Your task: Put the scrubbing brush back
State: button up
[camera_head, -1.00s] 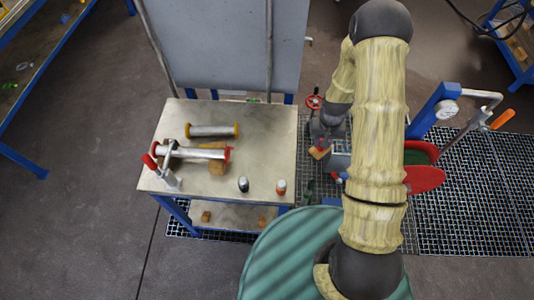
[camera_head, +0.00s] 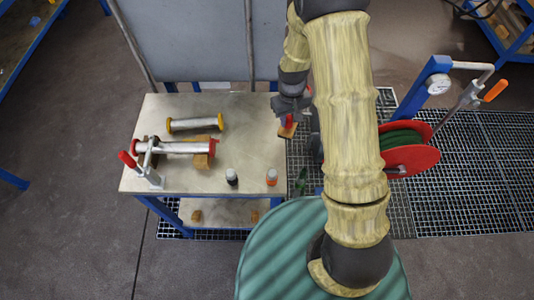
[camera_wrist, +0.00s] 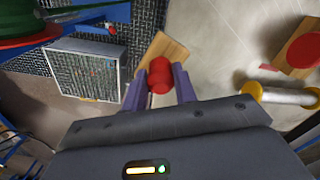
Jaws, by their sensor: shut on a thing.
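The scrubbing brush (camera_head: 288,131) has a flat wooden block and a red handle. My gripper (camera_head: 290,112) is shut on the red handle, and the brush hangs below it at the right edge of the metal table (camera_head: 245,140). In the wrist view the two purple fingers of my gripper (camera_wrist: 160,86) close on the red knob, and the wooden block of the brush (camera_wrist: 166,50) shows beyond it. I cannot tell its exact height above the table.
On the table lie a yellow-flanged pipe spool (camera_head: 195,123) and a red-flanged one (camera_head: 180,147) in a clamp (camera_head: 148,170). Two small bottles (camera_head: 232,176) (camera_head: 271,176) stand near the front edge. A red reel (camera_head: 412,159) is at right. A mesh-faced box (camera_wrist: 85,70) shows in the wrist view.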

jog(key=s+a+r+n+b, duration=0.2)
jog(key=a+r+n+b, duration=0.1)
jog(key=a, duration=0.4)
jog(key=shift+s+r+n+b, duration=0.15)
jog(key=shift+s+n+b, duration=0.15)
jog(key=shift+n+b, duration=0.35)
jog(key=shift+f+p, duration=0.35)
jog(key=shift+f, duration=2.6)
jog(key=shift+f, duration=2.1)
jog(key=shift+f, duration=0.1)
